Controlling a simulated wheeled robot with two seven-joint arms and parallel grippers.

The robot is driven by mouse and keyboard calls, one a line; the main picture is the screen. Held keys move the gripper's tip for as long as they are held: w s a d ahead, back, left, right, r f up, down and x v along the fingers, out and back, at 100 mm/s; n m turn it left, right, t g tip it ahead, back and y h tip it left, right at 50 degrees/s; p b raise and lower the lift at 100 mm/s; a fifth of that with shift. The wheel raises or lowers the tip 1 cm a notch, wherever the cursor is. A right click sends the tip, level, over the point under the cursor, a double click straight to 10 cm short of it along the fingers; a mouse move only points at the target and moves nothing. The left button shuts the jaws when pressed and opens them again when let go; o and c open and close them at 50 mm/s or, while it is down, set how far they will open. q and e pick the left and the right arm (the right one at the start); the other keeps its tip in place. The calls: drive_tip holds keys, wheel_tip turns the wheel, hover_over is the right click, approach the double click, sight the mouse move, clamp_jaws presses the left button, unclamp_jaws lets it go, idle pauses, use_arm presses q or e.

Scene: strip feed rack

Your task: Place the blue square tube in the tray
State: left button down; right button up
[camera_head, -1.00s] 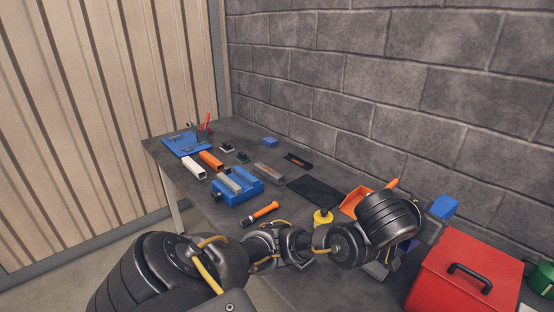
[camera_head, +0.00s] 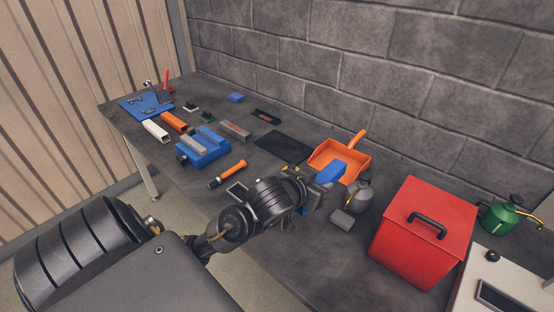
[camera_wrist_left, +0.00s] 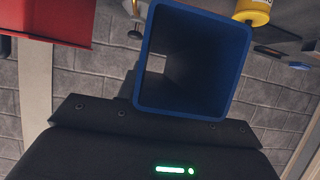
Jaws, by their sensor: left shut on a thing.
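The blue square tube (camera_head: 331,172) is in my left gripper (camera_head: 317,184), which is shut on it above the table in front of the orange dustpan. In the left wrist view the tube's open, hollow end (camera_wrist_left: 193,62) faces the camera. The fingertips are mostly hidden in both views. A flat blue tray-like piece (camera_head: 136,113) with small parts on it lies at the table's far left. A flat black rectangle (camera_head: 283,147) lies mid-table; I cannot tell if it is a tray. My right gripper is out of view.
An orange dustpan (camera_head: 352,158), a grey can (camera_head: 359,197) and a red box (camera_head: 425,232) stand on the right. A blue fixture (camera_head: 203,153), white tube (camera_head: 155,131), orange tube (camera_head: 174,122) and orange-handled tool (camera_head: 229,173) lie on the left. The front middle is fairly clear.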

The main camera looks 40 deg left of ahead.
use_arm(q)
drive_tip(key=s+f, duration=0.1)
drive_tip(key=s+a+f, duration=0.1)
drive_tip(key=s, duration=0.1)
drive_tip(key=shift+s+a+f, duration=0.25)
drive_tip(key=shift+a+f, duration=0.15)
drive_tip(key=w+a+f, duration=0.1)
drive_tip(key=w+f, duration=0.2)
drive_tip(key=w, duration=0.1)
drive_tip(key=w+a+f, duration=0.1)
drive_tip(key=w+f, duration=0.2)
drive_tip(key=w, duration=0.1)
drive_tip(key=w+a+f+p, duration=0.1)
drive_tip(key=w+f, duration=0.2)
drive_tip(key=w, duration=0.1)
drive_tip(key=shift+w+a+f, duration=0.1)
drive_tip(key=shift+w+a, duration=0.1)
drive_tip(key=shift+w, duration=0.05)
drive_tip(key=shift+w+a+f, duration=0.15)
drive_tip(key=shift+w+f, duration=0.3)
drive_tip(key=shift+f, duration=0.2)
wheel_tip(320, 180, down, 2)
drive_tip(key=shift+f+p, duration=0.1)
drive_tip(key=shift+p, duration=0.35)
drive_tip(key=shift+f, duration=0.3)
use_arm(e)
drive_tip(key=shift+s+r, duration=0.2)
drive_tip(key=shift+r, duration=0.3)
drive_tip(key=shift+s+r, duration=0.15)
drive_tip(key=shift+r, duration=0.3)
